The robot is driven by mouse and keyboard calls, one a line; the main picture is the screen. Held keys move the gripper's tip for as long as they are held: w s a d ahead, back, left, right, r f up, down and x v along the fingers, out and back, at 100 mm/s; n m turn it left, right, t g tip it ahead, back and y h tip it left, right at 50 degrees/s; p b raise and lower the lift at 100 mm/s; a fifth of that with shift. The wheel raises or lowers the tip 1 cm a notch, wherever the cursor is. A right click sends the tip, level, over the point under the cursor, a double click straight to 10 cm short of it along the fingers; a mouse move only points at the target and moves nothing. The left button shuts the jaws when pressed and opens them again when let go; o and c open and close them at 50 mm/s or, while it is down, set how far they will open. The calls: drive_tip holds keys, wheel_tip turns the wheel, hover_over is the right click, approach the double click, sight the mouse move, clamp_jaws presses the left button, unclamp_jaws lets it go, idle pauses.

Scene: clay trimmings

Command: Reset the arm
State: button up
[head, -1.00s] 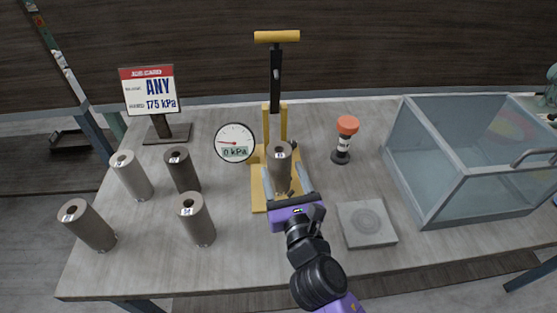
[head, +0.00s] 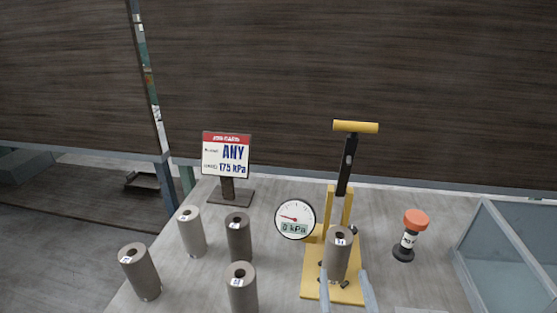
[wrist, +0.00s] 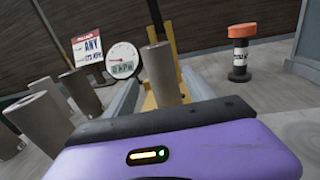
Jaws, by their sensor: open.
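My gripper (head: 346,289) is open at the bottom of the head view, with only its two grey fingers showing. A grey-brown cylinder (head: 337,254) stands upright on the yellow base of the press (head: 311,282), just beyond and between the fingertips. In the wrist view the fingers (wrist: 161,88) are spread wide and the cylinder (wrist: 163,73) shows between them. I cannot tell whether either finger touches it. The press has a black lever with a yellow handle (head: 355,127). The gauge (head: 295,219) reads 0 kPa. The rest of my arm is out of the head view.
Several similar cylinders stand at the left, one of them here (head: 192,232). The job card (head: 226,155) reads ANY, 175 kPa. An orange-capped black object (head: 409,236) stands right of the press. A clear-walled box (head: 514,250) is at the far right.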

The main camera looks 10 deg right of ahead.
drive_tip(key=s+a+m+y, duration=0.45)
drive_tip(key=s+m, duration=0.55)
drive_tip(key=m, duration=0.8)
drive_tip(key=s+d+f+m+g, duration=0.1)
drive_tip(key=s+d+m, duration=0.2)
drive_tip(key=s+m, duration=0.5)
drive_tip(key=s+d+f+m+g+h, duration=0.1)
drive_tip(key=s+m, duration=0.6)
drive_tip(key=s, duration=0.7)
drive_tip(key=shift+s+d+f+m+g, duration=0.25)
drive_tip(key=shift+d+m+g, duration=0.2)
drive_tip(key=shift+d, duration=0.6)
